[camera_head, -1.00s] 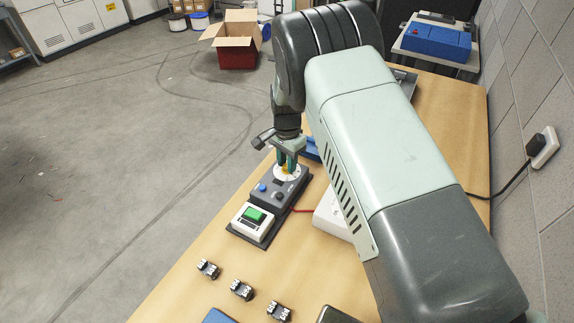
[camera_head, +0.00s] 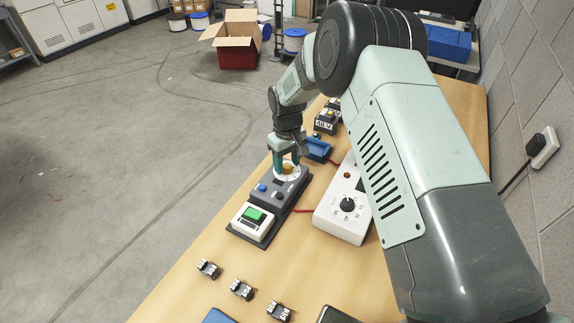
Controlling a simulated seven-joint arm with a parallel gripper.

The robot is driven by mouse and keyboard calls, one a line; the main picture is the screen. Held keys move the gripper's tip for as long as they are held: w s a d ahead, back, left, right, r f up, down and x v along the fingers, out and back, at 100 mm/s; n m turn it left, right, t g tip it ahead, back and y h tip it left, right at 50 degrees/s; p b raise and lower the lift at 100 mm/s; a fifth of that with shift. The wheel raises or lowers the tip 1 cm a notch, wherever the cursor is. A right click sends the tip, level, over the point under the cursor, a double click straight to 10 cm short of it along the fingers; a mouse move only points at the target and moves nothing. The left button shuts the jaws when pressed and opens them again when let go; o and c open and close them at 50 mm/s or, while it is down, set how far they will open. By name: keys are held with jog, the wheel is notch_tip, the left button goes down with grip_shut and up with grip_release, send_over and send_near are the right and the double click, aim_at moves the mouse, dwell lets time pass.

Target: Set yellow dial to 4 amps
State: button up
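The yellow dial (camera_head: 288,168) sits on a round white scale plate (camera_head: 287,177) at the far end of a dark grey panel (camera_head: 268,190) on the bench. My gripper (camera_head: 288,165) points down over it, with a teal finger on either side of the yellow knob. I cannot tell whether the fingers touch the knob. The scale's figures and the dial's pointer are too small and partly hidden to read.
The panel also carries a blue button (camera_head: 262,187) and a dark knob (camera_head: 280,194). A white box with a black knob (camera_head: 347,205) stands to the right, under my arm. A blue block (camera_head: 318,148) and a 48 V unit (camera_head: 326,121) lie beyond. Small black parts (camera_head: 242,290) lie nearer.

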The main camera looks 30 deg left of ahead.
jog(key=o, duration=0.8)
jog(key=shift+r, duration=3.55)
jog(key=s+d+r+m+t, duration=0.25)
jog(key=d+r+m, duration=0.25)
jog(key=d+r, duration=1.9)
jog(key=s+d+r+m+t, duration=0.2)
jog(key=s+d+r+m, duration=0.2)
jog(key=s+d+r, duration=0.55)
jog(key=s+d+f+m, duration=0.1)
jog(key=s+d, duration=0.2)
jog(key=s, duration=0.2)
jog(key=s+d+f+m+t, duration=0.1)
jog(key=s+d+m, duration=0.1)
jog(key=s, duration=0.4)
jog(key=shift+s+d+f+m, duration=0.15)
jog(key=shift+s+d+m, duration=0.15)
jog(key=shift+d, duration=0.5)
